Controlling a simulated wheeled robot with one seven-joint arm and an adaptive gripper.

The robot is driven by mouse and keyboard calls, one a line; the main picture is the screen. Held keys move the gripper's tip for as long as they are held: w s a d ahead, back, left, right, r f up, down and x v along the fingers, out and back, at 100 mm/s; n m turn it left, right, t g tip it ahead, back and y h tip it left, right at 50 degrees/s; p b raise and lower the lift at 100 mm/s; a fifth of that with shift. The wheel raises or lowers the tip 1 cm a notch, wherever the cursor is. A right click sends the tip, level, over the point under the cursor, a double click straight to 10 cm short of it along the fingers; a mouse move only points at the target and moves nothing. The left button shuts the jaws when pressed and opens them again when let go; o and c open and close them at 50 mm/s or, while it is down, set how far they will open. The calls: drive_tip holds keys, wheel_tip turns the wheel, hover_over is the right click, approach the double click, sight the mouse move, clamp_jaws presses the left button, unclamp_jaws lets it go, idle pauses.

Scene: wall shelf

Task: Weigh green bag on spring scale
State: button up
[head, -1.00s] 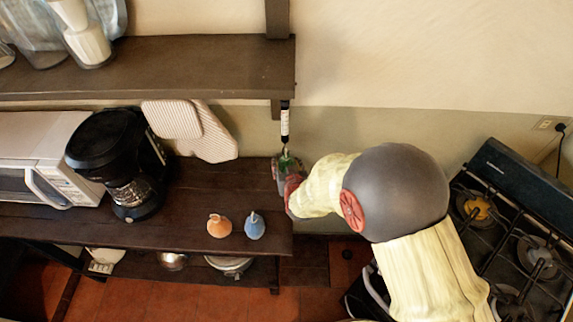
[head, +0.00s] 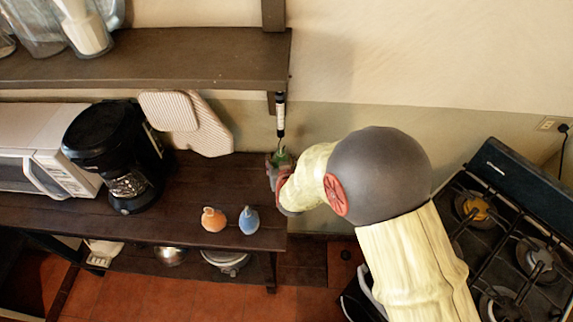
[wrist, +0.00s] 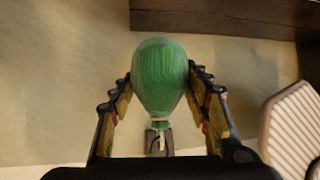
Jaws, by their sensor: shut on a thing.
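The spring scale (head: 281,116), a slim black and white tube, hangs from the upper shelf's bracket, with a thin hook at its lower end. The green bag (head: 281,158) is right below the hook. My gripper (head: 279,172) is shut on the bag, partly hidden by my arm. In the wrist view, the rounded green bag (wrist: 160,75) sits between the two fingers of my gripper (wrist: 160,92). Its tied neck points down in that picture, with a small grey part beside it. I cannot tell whether the bag is on the hook.
An orange bag (head: 213,219) and a blue bag (head: 249,220) stand on the dark counter (head: 190,190). A coffee maker (head: 105,145), a microwave (head: 35,150) and cutting boards (head: 200,130) are left. The upper shelf (head: 180,62) is overhead. A stove (head: 515,245) is right.

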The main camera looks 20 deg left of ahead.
drive_tip(key=shift+d+r, duration=0.4)
drive_tip(key=shift+d, duration=0.1)
drive_tip(key=shift+w+d+r+p, duration=0.15)
drive_tip(key=shift+d+r+p, duration=0.2)
drive_tip(key=shift+r+p, duration=0.3)
drive_tip(key=shift+o, duration=0.2)
drive_tip(key=shift+w+d+f+b, duration=0.15)
drive_tip(key=shift+d, duration=0.45)
drive_tip(key=shift+w+d+f+b, duration=0.1)
drive_tip(key=shift+w+d+b, duration=0.05)
drive_tip(key=shift+d, duration=0.45)
drive_tip(key=shift+w+d+r+b, duration=0.1)
drive_tip(key=shift+w+d+b, duration=0.15)
drive_tip(key=shift+d, duration=0.45)
drive_tip(key=shift+d, duration=0.1)
drive_tip(key=shift+c, duration=0.7)
